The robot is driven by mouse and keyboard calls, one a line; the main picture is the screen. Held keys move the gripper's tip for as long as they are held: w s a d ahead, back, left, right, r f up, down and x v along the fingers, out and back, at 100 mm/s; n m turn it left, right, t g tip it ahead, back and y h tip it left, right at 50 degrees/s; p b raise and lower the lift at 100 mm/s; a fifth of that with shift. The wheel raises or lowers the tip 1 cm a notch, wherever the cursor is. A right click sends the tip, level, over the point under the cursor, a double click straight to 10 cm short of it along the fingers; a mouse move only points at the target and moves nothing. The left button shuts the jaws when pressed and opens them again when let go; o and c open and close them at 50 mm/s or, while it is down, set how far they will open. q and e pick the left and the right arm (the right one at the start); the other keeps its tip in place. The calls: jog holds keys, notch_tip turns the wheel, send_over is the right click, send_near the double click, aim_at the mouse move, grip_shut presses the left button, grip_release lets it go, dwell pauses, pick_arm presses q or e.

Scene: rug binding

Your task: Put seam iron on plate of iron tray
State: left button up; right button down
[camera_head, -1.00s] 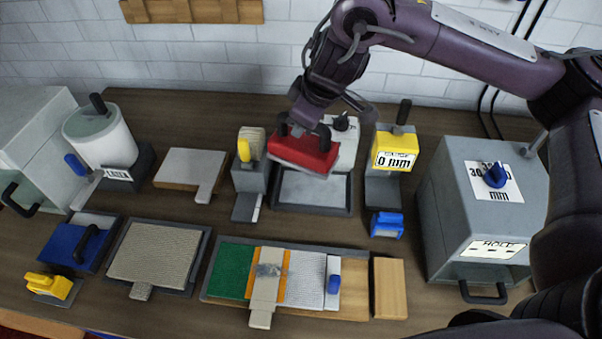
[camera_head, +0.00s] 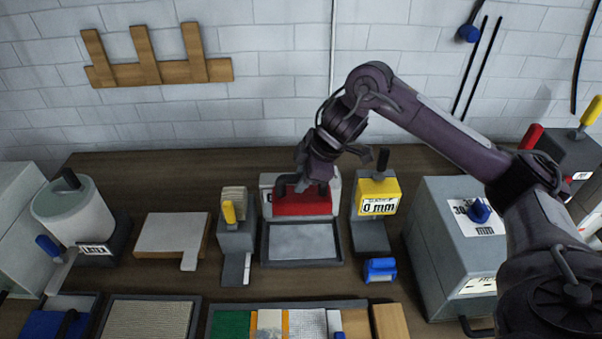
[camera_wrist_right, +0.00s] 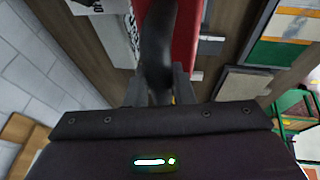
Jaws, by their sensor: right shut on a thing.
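The red seam iron (camera_head: 303,204) with its dark handle is in my right gripper (camera_head: 304,186), which is shut on the handle. The iron looks level and overlaps the rear of the iron tray in the head view. I cannot tell how high it is above the tray. The iron tray (camera_head: 265,252) is a dark frame with a pale grey plate (camera_head: 303,243) bare in front of the iron. In the right wrist view the dark handle (camera_wrist_right: 157,50) runs between the fingers, with the red iron body (camera_wrist_right: 187,45) behind. My left gripper is not in view.
A pale control box (camera_head: 325,181) stands behind the iron. A grey holder with a yellow handle (camera_head: 229,212) stands left of the tray, and a yellow-topped "0 mm" gauge (camera_head: 378,196) stands close on the right. A blue block (camera_head: 380,270) lies front right.

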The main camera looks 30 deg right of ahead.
aim_at(306, 195)
notch_tip(306, 195, down, 8)
jog(key=shift+r+b, duration=0.1)
jog(key=shift+b, duration=0.5)
notch_tip(306, 195, down, 6)
jog(key=shift+w+r+p, duration=0.15)
jog(key=shift+r+p, duration=0.05)
jog(key=shift+p, duration=0.25)
jog(key=c, duration=1.7)
grip_release()
jog(key=shift+f, duration=0.25)
jog(key=o, duration=0.4)
jog(key=shift+s, duration=0.2)
jog(key=shift+o, duration=0.2)
jog(key=shift+r, duration=0.1)
